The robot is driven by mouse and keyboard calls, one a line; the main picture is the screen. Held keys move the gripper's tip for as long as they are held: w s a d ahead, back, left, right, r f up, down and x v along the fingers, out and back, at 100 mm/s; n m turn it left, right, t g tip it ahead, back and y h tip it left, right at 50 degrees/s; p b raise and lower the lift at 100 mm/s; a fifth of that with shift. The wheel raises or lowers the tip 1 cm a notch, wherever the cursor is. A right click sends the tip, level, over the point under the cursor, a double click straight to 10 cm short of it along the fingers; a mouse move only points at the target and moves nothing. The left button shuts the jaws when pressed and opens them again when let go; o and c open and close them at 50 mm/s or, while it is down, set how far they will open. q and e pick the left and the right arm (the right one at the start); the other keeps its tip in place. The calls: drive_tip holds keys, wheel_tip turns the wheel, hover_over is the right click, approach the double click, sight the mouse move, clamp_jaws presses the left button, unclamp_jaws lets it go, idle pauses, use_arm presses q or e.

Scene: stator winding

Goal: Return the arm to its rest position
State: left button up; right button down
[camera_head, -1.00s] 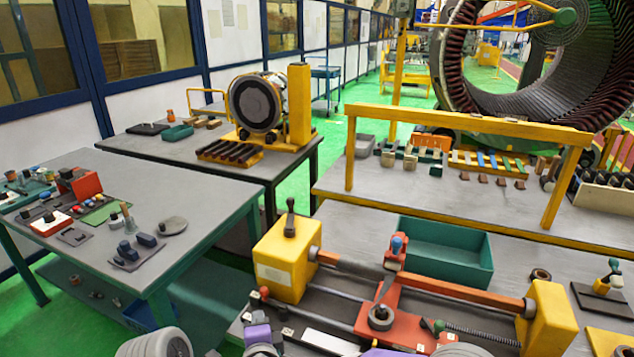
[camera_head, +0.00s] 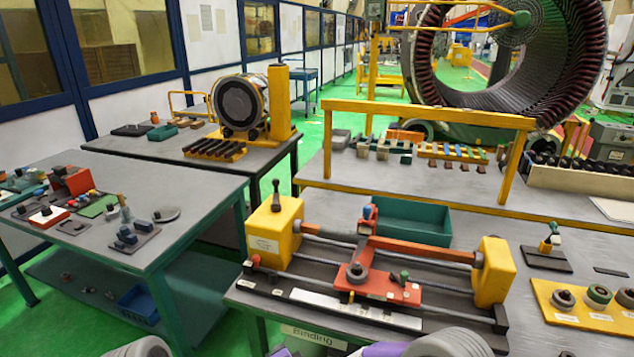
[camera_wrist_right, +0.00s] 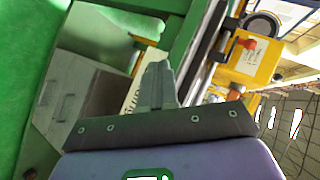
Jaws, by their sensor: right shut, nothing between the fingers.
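My right gripper (camera_wrist_right: 158,82) shows in the right wrist view, its grey fingers closed together with nothing between them. It is below the front of the near workbench (camera_head: 262,308), apart from the yellow-ended fixture (camera_wrist_right: 250,60). In the head view only grey and purple parts of my arms show along the bottom edge, and neither gripper is visible there. My left gripper is not in view.
The near workbench carries the fixture with a red carriage (camera_head: 378,287), a green tray (camera_head: 411,222) and a yellow plate with rings (camera_head: 576,318). A green-legged table (camera_head: 205,190) stands at left. Green floor is open between them.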

drive_tip(key=s+d+f+n+g, duration=0.25)
drive_tip(key=s+d+f, duration=0.3)
drive_tip(key=f, duration=0.35)
drive_tip(key=s+d+f+n+g, duration=0.2)
drive_tip(key=s+d+f+g, duration=0.15)
drive_tip(key=d+f, duration=0.4)
drive_tip(key=s+d+f+n+g, duration=0.1)
drive_tip(key=s+d+f+g, duration=0.1)
drive_tip(key=s, duration=0.5)
drive_tip(key=s+d+f+n+g, duration=0.2)
drive_tip(key=s+d+f, duration=0.1)
drive_tip(key=s+f, duration=0.2)
drive_tip(key=shift+s+d+g, duration=0.3)
drive_tip(key=shift+s+d, duration=0.05)
drive_tip(key=shift+s, duration=0.8)
drive_tip(key=shift+n, duration=0.25)
